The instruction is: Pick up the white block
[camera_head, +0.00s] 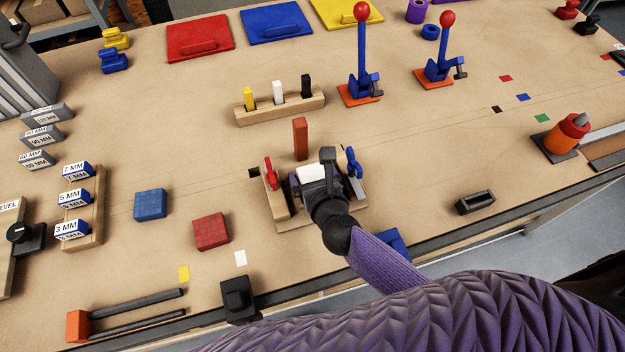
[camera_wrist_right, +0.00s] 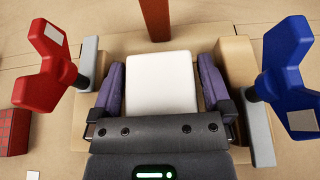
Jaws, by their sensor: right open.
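The white block (camera_wrist_right: 162,82) lies in the wooden fixture (camera_wrist_right: 235,65), between its two side walls. It also shows in the head view (camera_head: 308,172), partly covered by my right gripper. The purple fingers of my right gripper (camera_wrist_right: 162,68) are open, one on each side of the block. A narrow gap shows between each finger and the block. The near part of the block is hidden by the gripper body. A red lever (camera_wrist_right: 45,68) stands on the left of the fixture and a blue lever (camera_wrist_right: 285,62) on the right. My left gripper is not in view.
A reddish-brown post (camera_head: 300,138) stands just behind the fixture. A wooden rack (camera_head: 280,107) with yellow, white and black pegs is farther back. Red (camera_head: 211,231) and blue (camera_head: 150,204) checkered blocks lie to the left. Bare table shows right of the fixture.

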